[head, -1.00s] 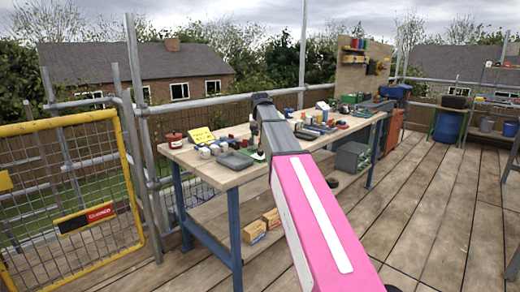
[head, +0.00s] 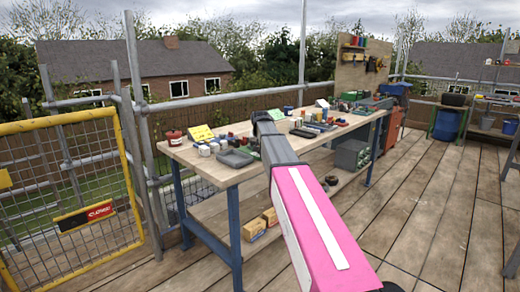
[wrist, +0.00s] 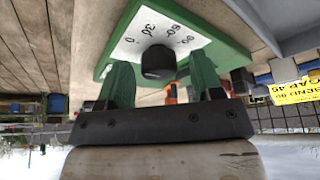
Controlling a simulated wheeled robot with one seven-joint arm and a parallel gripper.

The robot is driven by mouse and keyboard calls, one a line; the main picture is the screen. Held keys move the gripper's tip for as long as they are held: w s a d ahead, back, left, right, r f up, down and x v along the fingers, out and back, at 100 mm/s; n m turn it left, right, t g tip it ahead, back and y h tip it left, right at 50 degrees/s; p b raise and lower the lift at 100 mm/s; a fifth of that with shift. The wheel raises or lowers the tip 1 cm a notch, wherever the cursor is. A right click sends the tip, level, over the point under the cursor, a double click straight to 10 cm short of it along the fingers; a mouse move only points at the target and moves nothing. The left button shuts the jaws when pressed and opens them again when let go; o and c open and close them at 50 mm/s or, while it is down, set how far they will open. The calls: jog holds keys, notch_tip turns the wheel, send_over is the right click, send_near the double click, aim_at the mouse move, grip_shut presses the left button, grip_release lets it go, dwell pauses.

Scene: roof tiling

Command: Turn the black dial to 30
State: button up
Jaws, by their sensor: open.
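The black dial (wrist: 158,62) shows in the wrist view as a round knob in front of a white scale plate (wrist: 158,30) marked 0, 30, 60 and 90. The plate sits on a green board (wrist: 225,52). The view is upside down, and I cannot tell which mark the dial points to. My gripper (wrist: 161,72) is open, with one green finger on each side of the dial. Gaps show between the fingers and the dial. In the head view my arm hides the dial and my gripper over the workbench (head: 200,170).
On the bench, a grey tray (head: 235,158), a red pot (head: 174,138) and a yellow sign (head: 201,133) stand left of my arm. Several tools and small items lie to the right. A yellow mesh gate (head: 65,200) stands at the left.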

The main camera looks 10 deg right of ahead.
jog(key=c, duration=0.9)
jog(key=shift+m, duration=0.3)
jog(key=m+h, duration=0.1)
jog(key=m, duration=0.3)
jog(key=shift+w+a+h, duration=0.1)
jog(key=shift+h, duration=0.3)
jog(key=shift+m+g+h, duration=0.4)
jog(key=shift+m+g, duration=0.3)
jog(key=shift+m, duration=0.8)
jog(key=o, duration=0.9)
